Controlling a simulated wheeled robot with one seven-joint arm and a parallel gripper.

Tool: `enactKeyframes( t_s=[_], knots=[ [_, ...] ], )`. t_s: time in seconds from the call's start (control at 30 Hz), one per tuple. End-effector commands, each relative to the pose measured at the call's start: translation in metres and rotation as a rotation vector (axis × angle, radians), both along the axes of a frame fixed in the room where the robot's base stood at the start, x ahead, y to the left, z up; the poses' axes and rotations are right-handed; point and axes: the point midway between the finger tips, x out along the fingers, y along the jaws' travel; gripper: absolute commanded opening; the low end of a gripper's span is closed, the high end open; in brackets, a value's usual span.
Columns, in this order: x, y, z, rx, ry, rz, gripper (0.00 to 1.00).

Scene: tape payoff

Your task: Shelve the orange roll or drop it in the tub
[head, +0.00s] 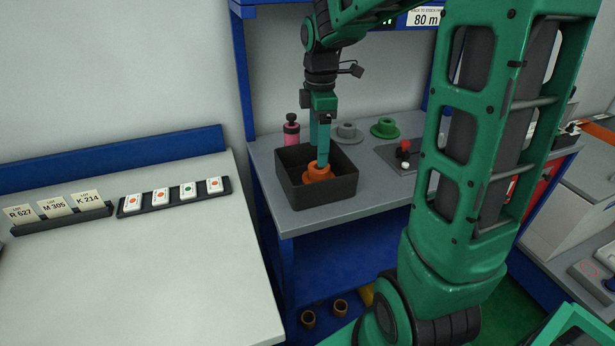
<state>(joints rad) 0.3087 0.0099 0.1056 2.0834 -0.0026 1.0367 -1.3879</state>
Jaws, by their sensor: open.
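The orange roll (319,175) is inside the dark square tub (318,195) on the grey bench. My gripper (320,160) reaches down into the tub from above. Its teal fingers are open, with one finger at the roll's centre and the other further left and back. The near wall of the tub hides the roll's lower part, so I cannot tell whether it touches the floor of the tub.
Grey (347,132) and green (385,128) flanged pieces and a pink bottle (291,132) stand behind the tub. A panel with a red-knobbed lever (404,147) is to the right. A pale table (150,265) with card racks is at left.

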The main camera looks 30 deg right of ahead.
Motion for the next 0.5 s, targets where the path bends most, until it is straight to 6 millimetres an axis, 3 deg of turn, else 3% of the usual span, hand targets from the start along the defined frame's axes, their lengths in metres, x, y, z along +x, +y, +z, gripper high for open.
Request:
enactKeyframes(
  t_s=[0.5],
  knots=[
    [0.004,0.0,0.086,-0.001,-0.002,-0.001,0.68]
  ],
)
